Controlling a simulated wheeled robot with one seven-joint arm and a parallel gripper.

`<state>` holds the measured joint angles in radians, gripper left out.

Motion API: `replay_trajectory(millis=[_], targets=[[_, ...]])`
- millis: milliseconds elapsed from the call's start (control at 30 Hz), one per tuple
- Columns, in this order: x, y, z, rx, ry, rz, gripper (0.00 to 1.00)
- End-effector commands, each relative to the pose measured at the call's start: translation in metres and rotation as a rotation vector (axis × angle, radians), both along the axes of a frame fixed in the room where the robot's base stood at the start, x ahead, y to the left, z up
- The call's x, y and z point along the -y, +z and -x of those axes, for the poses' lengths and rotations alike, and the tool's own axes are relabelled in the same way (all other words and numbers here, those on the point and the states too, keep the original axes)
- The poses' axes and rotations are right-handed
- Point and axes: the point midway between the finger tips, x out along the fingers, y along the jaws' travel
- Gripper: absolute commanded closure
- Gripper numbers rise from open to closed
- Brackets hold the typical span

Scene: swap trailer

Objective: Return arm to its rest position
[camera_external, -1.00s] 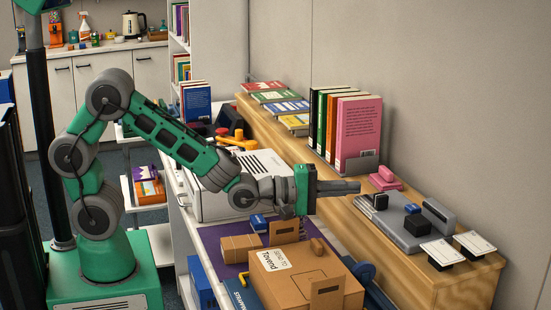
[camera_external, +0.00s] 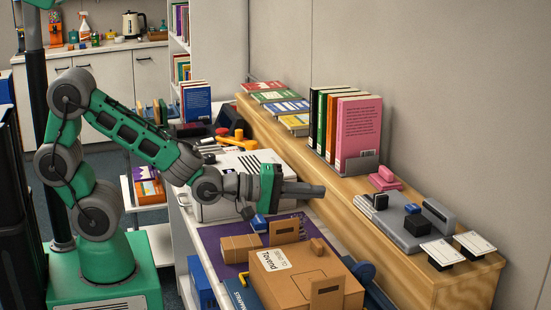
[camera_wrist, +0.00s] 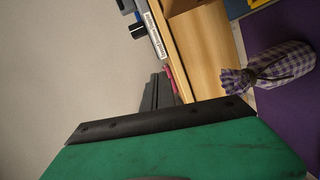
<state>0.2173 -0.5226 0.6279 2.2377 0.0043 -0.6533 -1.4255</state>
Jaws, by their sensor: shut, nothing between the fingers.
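My gripper (camera_external: 304,190) is shut and empty in the external view. It points to the right, held level above the workbench between the white box and the brown cardboard boxes. In the wrist view the dark fingers (camera_wrist: 158,92) show beyond my green gripper body, with nothing between them. My arm is bent, with its elbow raised at the left above its green base.
A white box (camera_external: 222,208) is below my forearm. Brown cardboard boxes (camera_external: 300,270) lie in front of my gripper. A wooden ledge (camera_external: 440,278) holds upright books (camera_external: 358,128) and a grey tray. A checkered cloth bag (camera_wrist: 278,65) lies on a purple mat (camera_wrist: 300,105).

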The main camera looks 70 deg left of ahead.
Motion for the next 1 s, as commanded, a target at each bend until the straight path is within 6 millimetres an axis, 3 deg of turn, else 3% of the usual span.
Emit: replay_trajectory(millis=[67, 167, 333, 400, 533, 667, 1000], targets=[[-0.018, 0.0, 0.006, -0.098, 0.001, -0.192, 1.0], [-0.047, -0.014, 0.031, -0.287, -0.064, -0.512, 1.0], [-0.09, -0.03, 0.113, -0.607, -0.36, -0.966, 1.0], [-0.101, -0.031, 0.15, -0.702, -0.511, -1.084, 1.0], [-0.112, -0.03, 0.196, -0.796, -0.72, -1.191, 1.0], [-0.114, -0.031, 0.21, -0.817, -0.787, -1.216, 1.0], [-0.113, -0.031, 0.21, -0.817, -0.785, -1.215, 1.0]])
